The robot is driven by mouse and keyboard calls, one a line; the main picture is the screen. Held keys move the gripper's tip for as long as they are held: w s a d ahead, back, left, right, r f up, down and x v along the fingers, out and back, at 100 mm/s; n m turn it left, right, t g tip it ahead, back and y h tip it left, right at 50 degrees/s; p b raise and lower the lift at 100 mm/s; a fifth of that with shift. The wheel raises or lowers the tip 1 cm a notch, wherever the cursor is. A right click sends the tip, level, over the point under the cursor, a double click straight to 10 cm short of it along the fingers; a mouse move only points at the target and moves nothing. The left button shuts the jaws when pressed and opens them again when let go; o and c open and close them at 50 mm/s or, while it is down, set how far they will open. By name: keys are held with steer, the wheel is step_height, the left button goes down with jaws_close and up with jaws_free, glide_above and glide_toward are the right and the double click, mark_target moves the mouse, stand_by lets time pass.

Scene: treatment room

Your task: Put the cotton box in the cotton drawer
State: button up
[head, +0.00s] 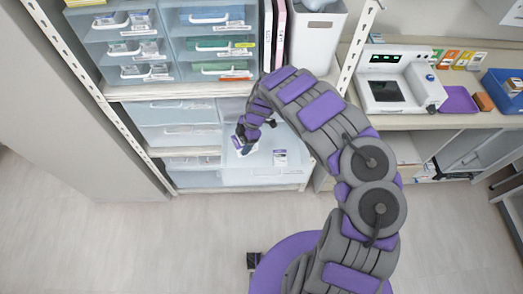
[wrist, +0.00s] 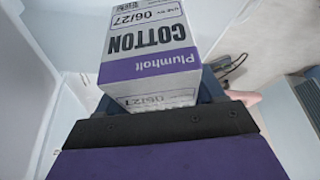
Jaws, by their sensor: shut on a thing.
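The cotton box (wrist: 150,42) is white with a purple band, and its label reads "Plumholt COTTON 06/27". It fills the upper middle of the wrist view, and my gripper (head: 243,145) is shut on it. In the head view my gripper points down over a pulled-out pale drawer (head: 262,178) low in the shelf unit. A small white and purple box (head: 280,158) is in that drawer, to the right of my gripper. In the wrist view, pale drawer walls (wrist: 28,95) show beside the held box. The drawer's label is not readable, and the held box's underside is hidden.
Closed drawers (head: 180,112) sit left of and above the open one. Upper bins (head: 215,45) hold packs. A device (head: 400,80), a purple tray (head: 458,100) and a blue bin (head: 503,90) stand on the counter at right. The floor (head: 120,235) at left is clear.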

steer(key=f+b, duration=0.2)
steer(key=f, duration=0.2)
steer(key=f+b, duration=0.3)
steer(key=f, duration=0.2)
steer(key=f+b, duration=0.2)
steer(key=f, duration=0.3)
steer(key=shift+w+d+b, duration=0.25)
steer(key=shift+d+b, duration=0.05)
steer(key=shift+d+f, duration=0.4)
steer(key=shift+f, duration=0.1)
step_height(320, 180, down, 3)
steer(key=shift+b, duration=0.85)
steer(key=shift+a, duration=0.25)
steer(key=o, duration=0.7)
steer(key=shift+a, duration=0.1)
steer(key=o, duration=0.4)
steer(key=shift+d+r, duration=0.1)
steer(key=shift+d, duration=0.15)
steer(key=shift+o, duration=0.2)
steer(key=shift+d, duration=0.1)
